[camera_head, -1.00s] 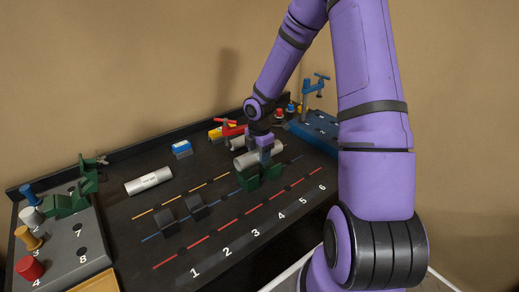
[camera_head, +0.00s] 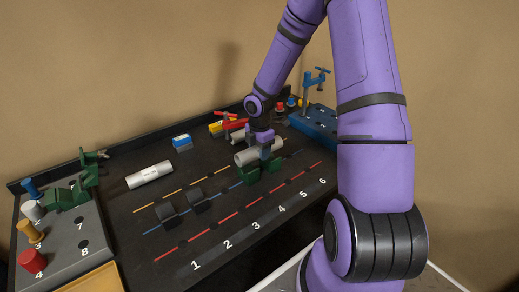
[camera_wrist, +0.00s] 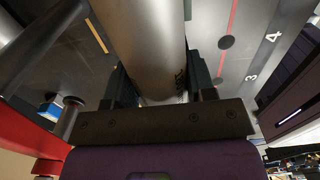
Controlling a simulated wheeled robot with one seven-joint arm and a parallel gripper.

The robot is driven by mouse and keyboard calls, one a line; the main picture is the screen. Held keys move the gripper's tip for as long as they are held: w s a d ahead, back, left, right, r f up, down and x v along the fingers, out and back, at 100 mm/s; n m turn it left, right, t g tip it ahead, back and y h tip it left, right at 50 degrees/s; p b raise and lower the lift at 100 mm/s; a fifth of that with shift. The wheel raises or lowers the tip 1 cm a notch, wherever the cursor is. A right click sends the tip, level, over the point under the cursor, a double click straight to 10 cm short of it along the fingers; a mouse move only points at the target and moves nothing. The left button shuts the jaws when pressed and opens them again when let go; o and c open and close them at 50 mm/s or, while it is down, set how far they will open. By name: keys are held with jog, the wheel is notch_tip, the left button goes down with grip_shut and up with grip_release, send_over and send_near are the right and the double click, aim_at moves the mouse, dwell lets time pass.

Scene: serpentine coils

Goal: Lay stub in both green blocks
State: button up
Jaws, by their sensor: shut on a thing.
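The stub, a grey metal cylinder (camera_head: 247,157), lies roughly level over the two green blocks, the left one (camera_head: 249,176) and the right one (camera_head: 274,164). My gripper (camera_head: 266,150) is shut around its middle from above. I cannot tell whether the stub touches the blocks or is slightly above them. In the wrist view the stub (camera_wrist: 148,40) runs between the two dark fingers of my gripper (camera_wrist: 160,88), with dark lettering on its side. The green blocks are not clear there.
A white labelled cylinder (camera_head: 150,175) lies at left on the black table. Two dark blocks (camera_head: 167,212) (camera_head: 195,200) stand on the blue line. A blue clamp fixture (camera_head: 315,120) is at back right, a grey peg board (camera_head: 70,240) at left. The numbered front strip is clear.

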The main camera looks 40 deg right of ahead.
jog(key=shift+f, duration=0.25)
jog(key=shift+f, duration=0.75)
jog(key=shift+f, duration=0.8)
jog(key=o, duration=1.3)
jog(key=shift+c, duration=0.2)
jog(key=shift+r, duration=0.1)
